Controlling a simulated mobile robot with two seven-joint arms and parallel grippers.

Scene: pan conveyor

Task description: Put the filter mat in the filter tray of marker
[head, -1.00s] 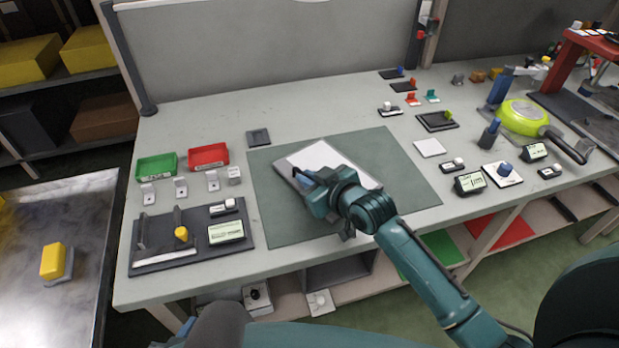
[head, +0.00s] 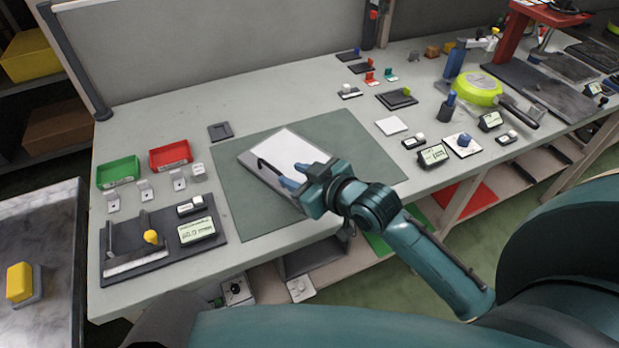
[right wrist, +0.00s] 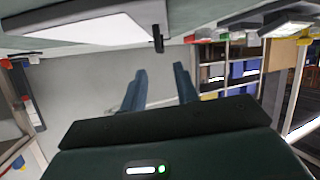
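A flat white panel (head: 288,150) in a grey frame lies on the dark green mat (head: 240,205), with a dark curved handle (head: 268,165) at its near side. It also shows along the top of the right wrist view (right wrist: 95,30). I cannot tell whether this is the filter tray or holds the filter mat. A smaller white square (head: 391,125) lies on the bench to its right. My right gripper (head: 297,175) is by the panel's near right side; its blue fingers (right wrist: 158,88) are apart with nothing visible between them. My left gripper is out of view.
Green (head: 118,172) and red (head: 170,155) bins stand at left, behind a dark fixture board (head: 150,262). A small dark square tray (head: 220,131) lies behind the mat. Small displays, blocks and a lime-green pan (head: 478,88) crowd the right side. The mat's left part is clear.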

